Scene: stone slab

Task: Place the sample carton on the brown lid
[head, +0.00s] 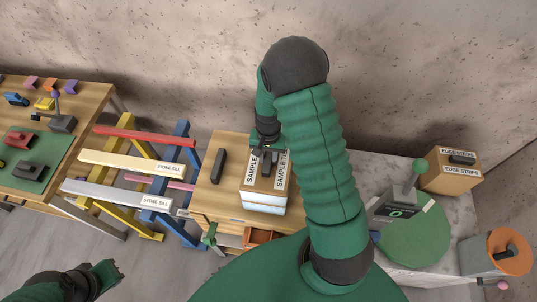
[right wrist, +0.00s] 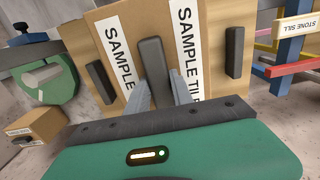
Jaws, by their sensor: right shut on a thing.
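The sample carton (head: 263,203) is a brown-topped box with pale sides and white labels reading "SAMPLE". It is at the wooden cabinet in the middle of the head view and fills the upper middle of the right wrist view (right wrist: 128,42). My right gripper (head: 267,158) is above it, shut on its dark grey top handle (right wrist: 152,62). A brown wooden top with dark bars, apparently the brown lid (head: 232,150), lies under and around the carton. I cannot tell whether the carton touches it. My left gripper (head: 107,270) is low at the left, empty, its jaws unclear.
Coloured trestles with stone sills (head: 130,164) stand left of the cabinet, beside a wooden workbench (head: 88,97). At the right, a stone slab (head: 450,210) carries a green disc (head: 415,240) and an edge strips box (head: 447,170). A drawer (head: 258,237) stands open at the cabinet front.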

